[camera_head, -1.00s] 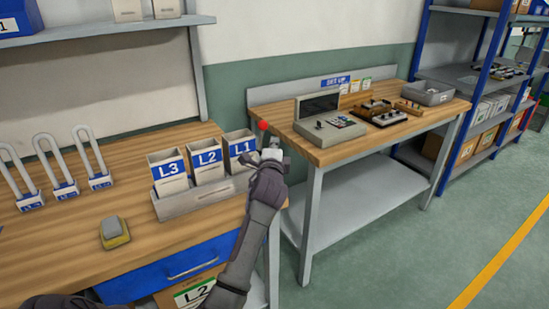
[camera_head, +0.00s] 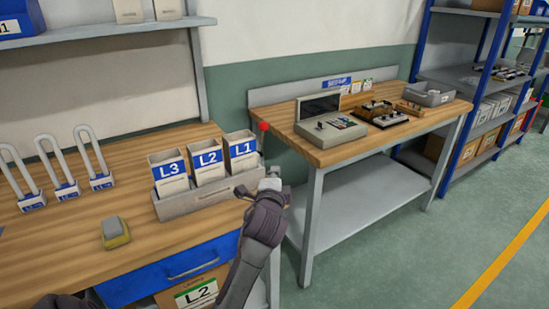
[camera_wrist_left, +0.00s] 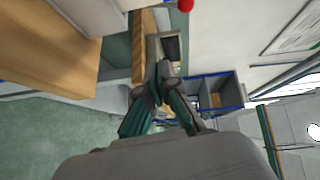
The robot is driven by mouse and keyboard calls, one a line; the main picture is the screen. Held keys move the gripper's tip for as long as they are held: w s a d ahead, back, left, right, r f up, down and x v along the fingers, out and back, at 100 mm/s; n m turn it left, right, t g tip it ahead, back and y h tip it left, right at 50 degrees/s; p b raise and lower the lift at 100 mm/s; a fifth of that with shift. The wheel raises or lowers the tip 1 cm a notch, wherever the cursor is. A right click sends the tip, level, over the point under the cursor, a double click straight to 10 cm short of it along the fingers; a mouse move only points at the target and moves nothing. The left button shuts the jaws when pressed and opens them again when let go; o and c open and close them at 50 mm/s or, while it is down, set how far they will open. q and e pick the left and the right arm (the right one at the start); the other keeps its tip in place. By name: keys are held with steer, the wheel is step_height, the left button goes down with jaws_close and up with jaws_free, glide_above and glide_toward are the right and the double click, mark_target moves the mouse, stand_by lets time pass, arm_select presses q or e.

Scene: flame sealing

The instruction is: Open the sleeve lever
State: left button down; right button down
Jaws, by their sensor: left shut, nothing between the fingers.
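A red ball knob (camera_head: 264,127) sits on a thin upright rod at the right end of the wooden bench, just right of the L1 bin. I take it for the sleeve lever's knob; the rest of the lever is hard to make out. The knob also shows at the top edge of the left wrist view (camera_wrist_left: 186,5).
A grey rack (camera_head: 205,197) holds bins L3 (camera_head: 169,172), L2 (camera_head: 206,161) and L1 (camera_head: 240,149) close left of my gripper. A second bench (camera_head: 335,151) with a grey console (camera_head: 331,128) stands to the right. A gap with open floor separates the benches.

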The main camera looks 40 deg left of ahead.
arm_select(q)
steer(key=s+d+f+n+g+h, duration=0.35)
steer(key=s+d+f, duration=0.25)
steer(key=s+f, duration=0.4)
steer(key=s+d+f+n+g+h, duration=0.2)
steer(key=s+d+f+g, duration=0.2)
steer(key=s+d+f, duration=0.45)
steer(key=s+d+f+n+g+h, duration=0.3)
steer(key=s+d+f+g, duration=0.15)
steer(key=s+f, duration=1.05)
steer(key=f, duration=1.2)
steer(key=s+a+f+g, duration=0.1)
steer(key=s+a+f, duration=0.1)
steer(key=s+f, duration=1.6)
steer(key=shift+a+f+g, duration=0.15)
steer(key=shift+f+g, duration=0.25)
steer(key=shift+f, duration=0.1)
steer(key=shift+w, duration=0.1)
